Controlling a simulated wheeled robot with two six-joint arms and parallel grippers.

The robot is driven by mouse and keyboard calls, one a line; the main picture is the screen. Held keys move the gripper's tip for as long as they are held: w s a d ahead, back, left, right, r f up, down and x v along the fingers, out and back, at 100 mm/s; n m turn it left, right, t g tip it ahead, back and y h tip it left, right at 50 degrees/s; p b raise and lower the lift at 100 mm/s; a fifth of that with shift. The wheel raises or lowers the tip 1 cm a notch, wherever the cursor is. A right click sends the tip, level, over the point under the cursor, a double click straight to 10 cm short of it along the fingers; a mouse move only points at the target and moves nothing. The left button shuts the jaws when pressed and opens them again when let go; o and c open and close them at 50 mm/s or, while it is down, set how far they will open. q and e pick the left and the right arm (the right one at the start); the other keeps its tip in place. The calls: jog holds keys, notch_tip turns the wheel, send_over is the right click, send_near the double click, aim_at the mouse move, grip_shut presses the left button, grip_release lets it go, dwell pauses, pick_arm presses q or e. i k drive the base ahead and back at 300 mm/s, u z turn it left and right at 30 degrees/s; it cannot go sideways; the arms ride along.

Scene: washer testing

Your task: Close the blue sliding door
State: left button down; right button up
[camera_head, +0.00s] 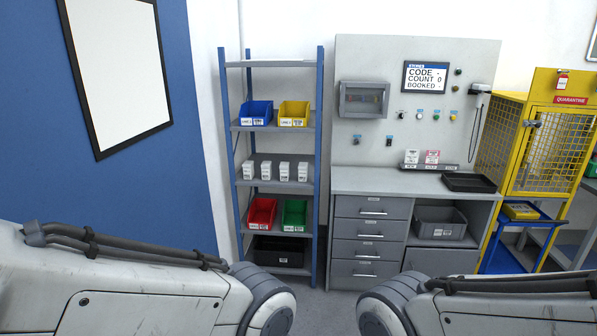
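A large flat blue surface (190,200) fills the left side of the view, with a white framed board (118,70) on it. I cannot tell whether it is the blue sliding door or a painted wall; no handle or rail shows on it. No other blue door is visible. Thick white links of my two arms cross the bottom of the view, from the left and the right. Both of my grippers are outside the picture.
A blue-framed shelf rack (320,150) holds coloured bins and small white boxes. To its right stands a grey workbench (375,180) with drawers, a panel and a screen (426,77). A yellow mesh quarantine cage (515,135) is at the far right. Little floor shows.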

aim_at(101, 129)
jog(key=i, duration=2.25)
jog(key=u, duration=0.65)
